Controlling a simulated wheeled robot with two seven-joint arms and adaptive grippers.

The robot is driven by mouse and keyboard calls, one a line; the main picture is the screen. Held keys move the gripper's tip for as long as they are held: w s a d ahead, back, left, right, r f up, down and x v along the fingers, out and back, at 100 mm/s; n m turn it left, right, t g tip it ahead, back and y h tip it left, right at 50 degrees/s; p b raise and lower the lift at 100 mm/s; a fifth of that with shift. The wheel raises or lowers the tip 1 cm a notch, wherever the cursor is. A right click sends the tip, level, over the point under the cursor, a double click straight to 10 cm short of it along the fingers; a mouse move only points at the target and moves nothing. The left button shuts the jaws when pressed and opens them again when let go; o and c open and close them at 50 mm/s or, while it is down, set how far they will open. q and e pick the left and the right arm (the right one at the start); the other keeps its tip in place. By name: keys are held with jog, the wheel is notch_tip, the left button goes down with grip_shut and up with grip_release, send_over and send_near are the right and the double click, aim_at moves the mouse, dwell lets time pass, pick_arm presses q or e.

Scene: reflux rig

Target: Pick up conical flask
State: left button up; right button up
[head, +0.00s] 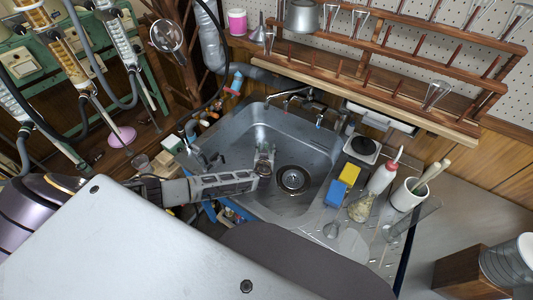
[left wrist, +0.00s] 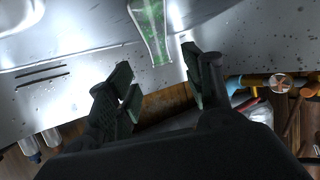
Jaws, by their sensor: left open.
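A clear glass vessel that looks like the conical flask (head: 264,150) is at the sink, just beyond my left gripper. In the left wrist view the flask (left wrist: 150,32) is greenish and see-through, cut off by the top edge, with its near end just ahead of the gap between the fingers. My left gripper (head: 263,170) reaches over the sink's left part. In the left wrist view the left gripper (left wrist: 159,72) is open, a finger on either side of the gap, with nothing held. Its tips are partly hidden in the head view. My right gripper is in neither view.
The metal sink (head: 225,133) has a drain (head: 293,180) and a tap (head: 290,97) behind. Right of it stand a yellow and blue sponge (head: 343,186), a wash bottle (head: 382,178) and a white cup (head: 407,196). A wooden glassware rack (head: 400,47) hangs behind.

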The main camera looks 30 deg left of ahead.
aim_at(266, 147)
pick_arm(q)
jog(key=shift+w+a, duration=0.1)
jog(key=shift+w, duration=0.1)
jog(key=shift+w+f, duration=0.1)
jog(key=shift+w+a+f, duration=0.3)
jog(key=shift+w, duration=0.25)
jog(key=shift+x, duration=0.85)
jog(key=shift+w+a+f, duration=0.2)
jog(key=shift+w+f, duration=0.15)
jog(key=shift+w, duration=0.05)
jog(key=shift+w+a+f, duration=0.1)
jog(key=shift+w+f, duration=0.05)
jog(key=shift+w, duration=0.15)
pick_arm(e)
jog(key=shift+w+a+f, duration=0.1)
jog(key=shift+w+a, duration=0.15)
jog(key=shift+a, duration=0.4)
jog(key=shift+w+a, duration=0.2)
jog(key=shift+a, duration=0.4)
